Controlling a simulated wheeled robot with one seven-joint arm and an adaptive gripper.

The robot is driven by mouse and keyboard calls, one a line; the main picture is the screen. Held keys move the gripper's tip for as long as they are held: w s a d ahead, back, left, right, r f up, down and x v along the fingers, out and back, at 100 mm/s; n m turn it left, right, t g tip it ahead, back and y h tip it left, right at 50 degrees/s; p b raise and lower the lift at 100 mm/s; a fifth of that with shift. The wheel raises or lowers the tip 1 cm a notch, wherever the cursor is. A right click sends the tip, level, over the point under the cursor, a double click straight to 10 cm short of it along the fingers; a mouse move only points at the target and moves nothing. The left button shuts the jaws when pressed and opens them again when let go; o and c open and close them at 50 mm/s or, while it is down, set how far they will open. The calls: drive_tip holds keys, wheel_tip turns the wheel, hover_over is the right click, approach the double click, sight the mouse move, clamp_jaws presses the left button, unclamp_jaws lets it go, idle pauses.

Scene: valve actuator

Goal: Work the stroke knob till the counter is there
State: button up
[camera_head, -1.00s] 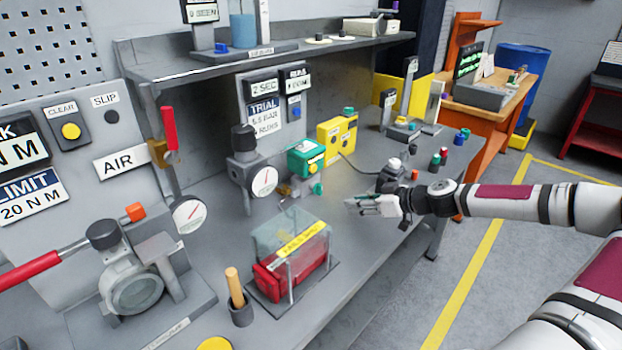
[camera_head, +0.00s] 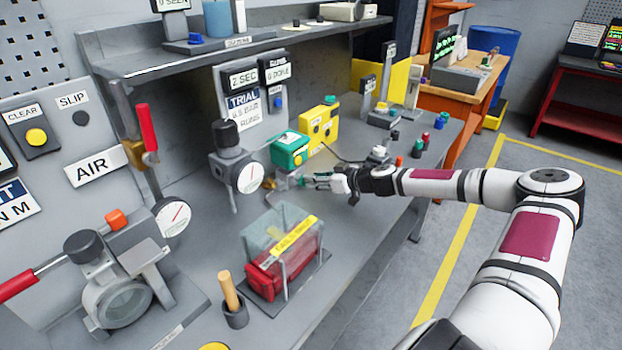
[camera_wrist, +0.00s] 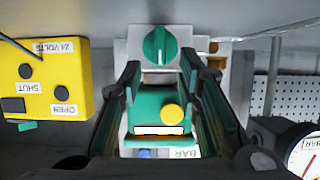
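The green round knob (camera_wrist: 159,46) with a raised grip bar sits on a pale block in the wrist view, just beyond my fingertips. My gripper (camera_wrist: 160,72) is open, its two fingers apart on either side of the view, with nothing held between them. In the head view my gripper (camera_head: 318,181) is low in front of the green box (camera_head: 289,150), and the knob is hard to tell apart from the fingers. The counter display (camera_head: 278,73) on the grey panel appears to read 0 DONE. A TRIAL label (camera_head: 243,102) is on that panel.
A yellow box (camera_head: 320,122) with OPEN and SHUT buttons stands beside the green box. A pressure gauge (camera_head: 251,178) is left of it. A clear-covered red box (camera_head: 283,262) stands nearer on the bench. Bare bench lies right of that cover.

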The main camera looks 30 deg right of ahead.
drive_tip(key=shift+x, duration=1.25)
drive_tip(key=shift+c, duration=0.6)
clamp_jaws()
